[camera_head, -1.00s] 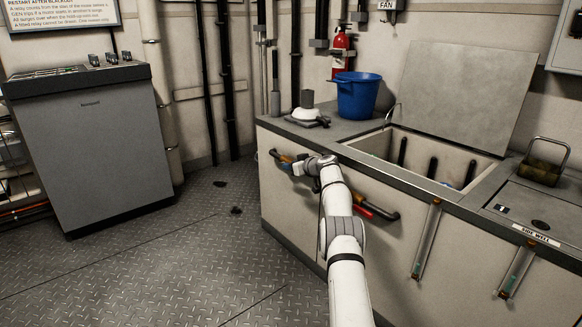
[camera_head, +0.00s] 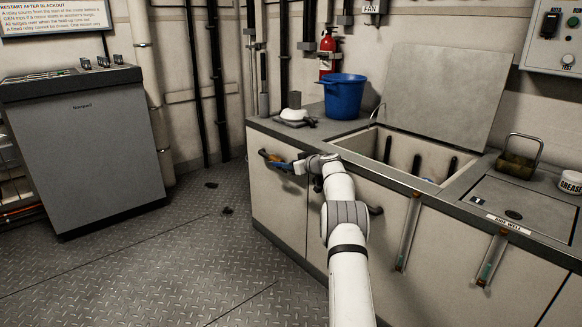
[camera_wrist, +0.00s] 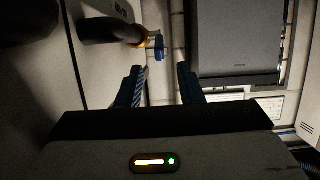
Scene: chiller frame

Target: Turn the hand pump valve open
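A black pipe (camera_head: 263,153) with a yellow-orange collar sticks out of the front of the counter cabinet, left of my arm. In the wrist view the pipe (camera_wrist: 102,30) ends in the orange collar with a small blue piece (camera_wrist: 159,47) at its tip; I cannot tell for sure that this is the valve's lever. My gripper (camera_head: 284,165) is close to the collar in the head view. In the wrist view my gripper (camera_wrist: 160,82) has its two blue fingers apart, with nothing between them. The blue piece lies just beyond the fingertips. A second black pipe end (camera_head: 376,210) shows right of my arm.
The counter holds a blue bucket (camera_head: 344,95) and an open well with a raised lid (camera_head: 437,95). Two rails (camera_head: 408,232) hang on the cabinet front at the right. A grey cabinet (camera_head: 85,150) stands left.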

